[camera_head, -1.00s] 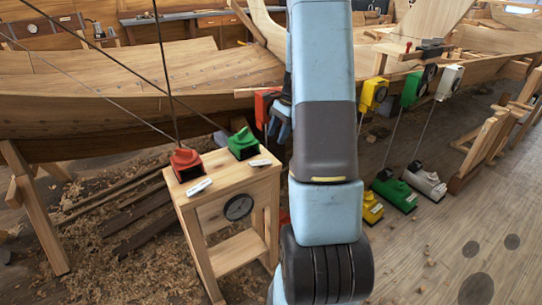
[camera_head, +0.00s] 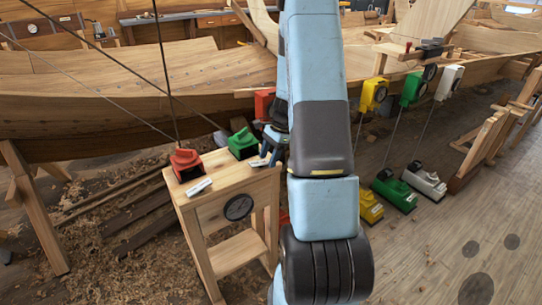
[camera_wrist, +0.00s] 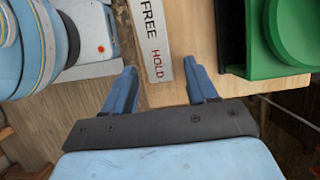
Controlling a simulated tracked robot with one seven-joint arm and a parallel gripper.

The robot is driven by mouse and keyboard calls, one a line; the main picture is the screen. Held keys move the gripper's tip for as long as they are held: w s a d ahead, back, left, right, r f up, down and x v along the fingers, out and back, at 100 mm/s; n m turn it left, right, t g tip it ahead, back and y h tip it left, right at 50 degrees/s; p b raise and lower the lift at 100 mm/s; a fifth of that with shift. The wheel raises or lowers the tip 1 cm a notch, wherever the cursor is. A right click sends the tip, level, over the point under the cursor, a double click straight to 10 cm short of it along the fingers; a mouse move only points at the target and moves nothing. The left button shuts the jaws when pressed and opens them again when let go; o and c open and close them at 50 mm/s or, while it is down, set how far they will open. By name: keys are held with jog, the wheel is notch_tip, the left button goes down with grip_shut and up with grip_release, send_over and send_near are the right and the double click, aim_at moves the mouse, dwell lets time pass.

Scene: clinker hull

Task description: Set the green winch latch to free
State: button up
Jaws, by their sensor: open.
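The green winch (camera_head: 243,144) sits on top of a wooden stand, beside a red winch (camera_head: 187,164). In the wrist view part of its green housing (camera_wrist: 290,40) shows at the upper right, with a dark opening. A white label (camera_wrist: 153,38) reading FREE and HOLD lies on the wood left of it. I cannot make out the latch's setting. My gripper (camera_head: 268,150) is at the stand's right edge, just right of the green winch. In the wrist view my gripper (camera_wrist: 160,77) is open and empty, its fingertips either side of the label's HOLD end.
The wooden stand (camera_head: 232,182) carries a round dial (camera_head: 238,207). A red box (camera_head: 264,103) hangs on the hull behind my arm. Another green box (camera_head: 411,90) hangs on the right, above a green unit (camera_head: 393,190) on the floor. Cables rise from the red winch.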

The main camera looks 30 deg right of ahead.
jog(key=c, duration=1)
jog(key=shift+d+r, duration=0.1)
jog(key=shift+d, duration=0.15)
jog(key=shift+c, duration=0.2)
jog(key=shift+a, duration=0.3)
jog(key=shift+a+r+h, duration=0.25)
jog(key=shift+a+h, duration=0.05)
jog(key=shift+h, duration=0.5)
jog(key=shift+a+r+h, duration=0.25)
jog(key=shift+a+h, duration=0.1)
jog(key=shift+h, duration=0.5)
jog(key=shift+a+r+h, duration=0.2)
jog(key=shift+a+h, duration=0.1)
jog(key=shift+h, duration=0.95)
jog(key=shift+r, duration=0.1)
